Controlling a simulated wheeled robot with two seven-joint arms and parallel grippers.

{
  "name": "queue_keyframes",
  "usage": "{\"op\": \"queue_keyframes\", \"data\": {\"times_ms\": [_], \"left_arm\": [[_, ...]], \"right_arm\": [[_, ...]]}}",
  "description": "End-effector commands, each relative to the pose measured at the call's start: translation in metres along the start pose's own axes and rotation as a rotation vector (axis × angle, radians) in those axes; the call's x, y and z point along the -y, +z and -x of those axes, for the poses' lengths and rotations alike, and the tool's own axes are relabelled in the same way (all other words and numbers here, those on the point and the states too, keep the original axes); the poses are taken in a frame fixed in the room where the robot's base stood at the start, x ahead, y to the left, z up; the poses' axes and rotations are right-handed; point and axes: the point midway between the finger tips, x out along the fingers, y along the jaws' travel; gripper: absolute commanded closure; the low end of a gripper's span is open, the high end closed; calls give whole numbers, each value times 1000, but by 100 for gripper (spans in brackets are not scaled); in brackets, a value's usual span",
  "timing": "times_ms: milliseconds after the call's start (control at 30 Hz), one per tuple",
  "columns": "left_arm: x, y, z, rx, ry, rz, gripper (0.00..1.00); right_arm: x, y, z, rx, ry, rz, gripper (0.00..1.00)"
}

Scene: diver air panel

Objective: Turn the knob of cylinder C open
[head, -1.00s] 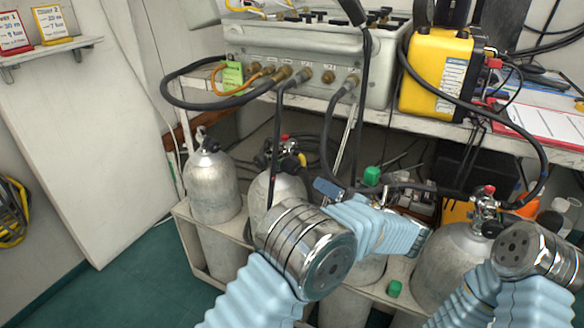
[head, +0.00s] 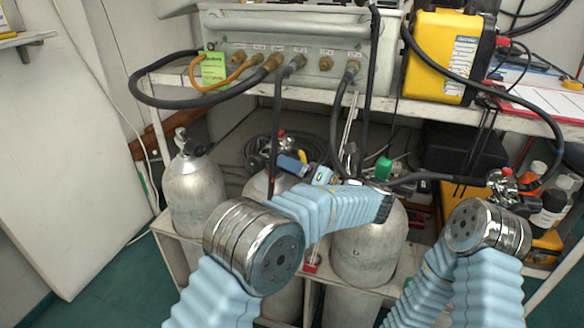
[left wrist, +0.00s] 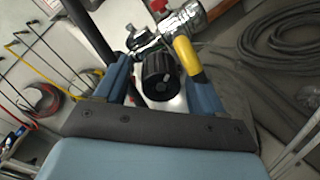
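In the left wrist view, a black ribbed knob (left wrist: 158,74) sits between the blue fingers of my left gripper (left wrist: 156,82). The fingers are apart, with gaps visible beside the knob. A silver valve body (left wrist: 150,42), a yellow part (left wrist: 188,56) and a red knob (left wrist: 158,5) are just beyond. In the head view, my left gripper (head: 306,169) is at the valve above the second cylinder from the left (head: 258,186); my arm partly hides that cylinder. I cannot read which cylinder is C.
Other grey cylinders stand at left (head: 194,195) and centre (head: 368,245) in a rack. A shelf above holds the hose panel (head: 310,35) and a yellow case (head: 440,55). Black hoses hang close to my left gripper. A green knob (head: 383,168) is to its right.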

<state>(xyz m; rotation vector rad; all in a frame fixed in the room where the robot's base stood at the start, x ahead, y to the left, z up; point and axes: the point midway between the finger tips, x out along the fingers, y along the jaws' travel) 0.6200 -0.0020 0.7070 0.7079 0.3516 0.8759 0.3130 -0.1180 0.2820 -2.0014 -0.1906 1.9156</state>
Motion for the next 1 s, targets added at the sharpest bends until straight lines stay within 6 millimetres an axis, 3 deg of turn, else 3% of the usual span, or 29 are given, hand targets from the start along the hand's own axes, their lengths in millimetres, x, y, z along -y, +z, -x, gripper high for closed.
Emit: {"op": "queue_keyframes", "data": {"times_ms": [33,367,667,1000], "left_arm": [[0,0,0,0,0,0,36],[0,0,0,0,0,0,86],[0,0,0,2,0,35,87],[-1,0,1,11,9,250,87]], "right_arm": [[0,0,0,0,0,0,57],[0,0,0,0,0,1,57],[1,0,1,1,-1,1,57],[5,1,7,4,-4,4,57]]}}
